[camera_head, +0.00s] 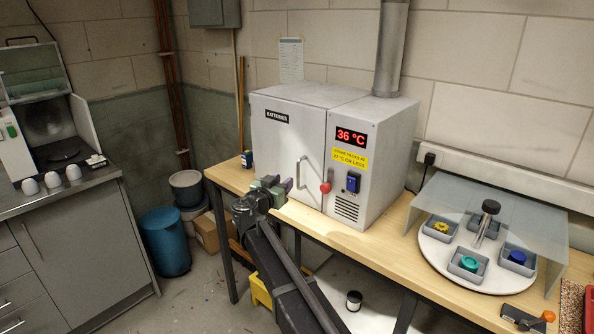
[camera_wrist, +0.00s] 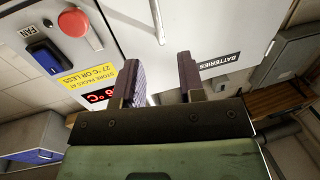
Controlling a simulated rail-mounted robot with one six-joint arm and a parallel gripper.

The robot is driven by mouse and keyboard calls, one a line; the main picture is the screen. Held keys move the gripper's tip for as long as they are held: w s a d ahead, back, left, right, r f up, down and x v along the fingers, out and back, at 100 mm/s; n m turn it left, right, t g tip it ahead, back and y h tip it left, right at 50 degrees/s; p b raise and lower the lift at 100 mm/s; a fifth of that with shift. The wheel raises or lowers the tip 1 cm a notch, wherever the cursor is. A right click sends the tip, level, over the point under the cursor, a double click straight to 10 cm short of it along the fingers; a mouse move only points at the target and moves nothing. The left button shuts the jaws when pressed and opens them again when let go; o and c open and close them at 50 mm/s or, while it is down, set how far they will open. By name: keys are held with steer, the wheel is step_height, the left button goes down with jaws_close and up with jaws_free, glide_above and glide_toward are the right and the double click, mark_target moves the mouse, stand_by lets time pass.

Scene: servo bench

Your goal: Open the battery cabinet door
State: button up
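The battery cabinet (camera_head: 370,215) is a pale grey box on the wooden bench. Its door (camera_head: 275,150), marked BATTERIES, looks shut. A vertical metal handle (camera_head: 299,172) sits near the door's right edge. My gripper (camera_head: 282,188) is in front of the door, left of the handle in the head view. In the wrist view its two purple-padded fingers (camera_wrist: 160,80) are apart with nothing held between them. A short grey bar, apparently the handle (camera_wrist: 157,20), shows beyond the fingertips at the top. The exact gap to it cannot be told.
Right of the door are a red knob (camera_head: 325,187), a blue fan switch (camera_head: 353,182) and a display (camera_head: 351,136) reading 36 °C. A yellow sign (camera_head: 349,159) says 27 °C or less. A round tray (camera_head: 437,250) under a clear shield stands at right.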

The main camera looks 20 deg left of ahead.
mark_target(298, 170)
steer(key=w, duration=0.3)
steer(key=w+d, duration=0.1)
steer(key=w, duration=0.5)
steer(key=shift+w+d, duration=0.25)
steer(key=shift+w, duration=0.15)
jaws_close()
